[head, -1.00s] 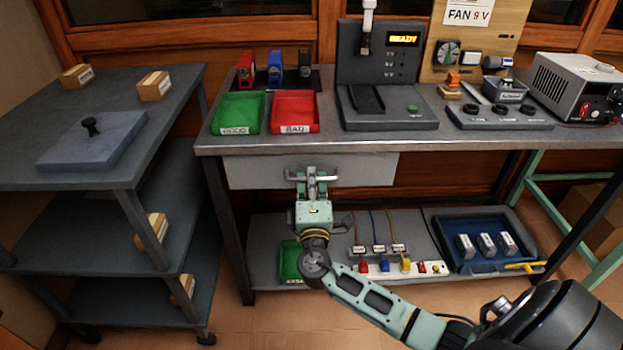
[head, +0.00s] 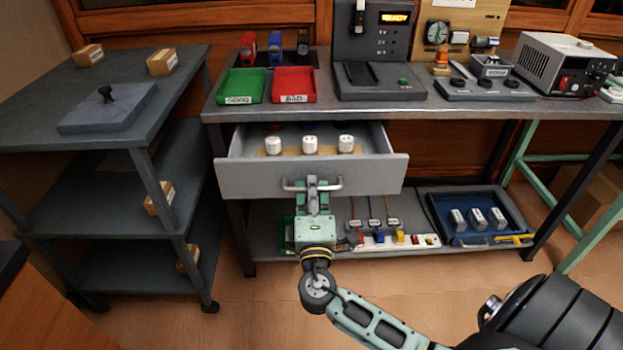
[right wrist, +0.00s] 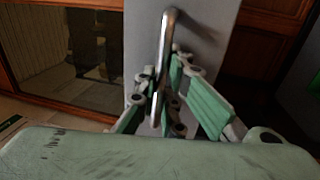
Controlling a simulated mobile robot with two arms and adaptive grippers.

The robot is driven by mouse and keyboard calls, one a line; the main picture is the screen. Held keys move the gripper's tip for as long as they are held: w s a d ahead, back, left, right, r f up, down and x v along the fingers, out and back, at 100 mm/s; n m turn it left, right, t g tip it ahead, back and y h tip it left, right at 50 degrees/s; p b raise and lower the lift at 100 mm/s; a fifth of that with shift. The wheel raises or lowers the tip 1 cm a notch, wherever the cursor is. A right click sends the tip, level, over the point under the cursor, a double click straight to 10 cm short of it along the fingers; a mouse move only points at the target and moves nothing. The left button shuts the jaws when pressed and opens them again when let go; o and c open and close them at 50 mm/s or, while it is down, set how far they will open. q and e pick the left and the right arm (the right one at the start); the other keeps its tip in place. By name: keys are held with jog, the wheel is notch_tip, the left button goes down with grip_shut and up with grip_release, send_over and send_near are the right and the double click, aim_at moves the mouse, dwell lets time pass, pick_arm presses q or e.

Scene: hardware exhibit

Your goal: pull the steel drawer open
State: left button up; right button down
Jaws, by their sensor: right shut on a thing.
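The steel drawer (head: 370,177) under the workbench stands part way out. Inside it, three white round pieces (head: 310,145) sit in a row on a tan strip. My right gripper (head: 312,186) is shut on the bar handle (head: 335,184) at the middle of the drawer front. In the right wrist view the handle (right wrist: 165,50) runs between the fingers of the gripper (right wrist: 160,98). The back of the drawer is hidden under the bench top. My left gripper is not in view.
A green tray (head: 241,86) and a red tray (head: 294,85) stand on the bench top above the drawer. The lower shelf holds a blue tray (head: 455,236) and a power strip (head: 385,240). A grey shelf cart (head: 30,150) stands at the left. The floor in front is mostly clear.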

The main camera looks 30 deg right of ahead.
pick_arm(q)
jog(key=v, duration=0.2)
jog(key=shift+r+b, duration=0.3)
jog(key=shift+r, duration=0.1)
pick_arm(e)
jog(key=r+v, duration=0.1)
jog(key=v, duration=0.5)
jog(key=shift+s+a, duration=0.3)
jog(key=shift+s, duration=0.1)
jog(key=c, duration=2.1)
grip_release()
jog(key=shift+r, duration=0.1)
jog(key=v, duration=1.2)
jog(key=shift+s+d, duration=0.1)
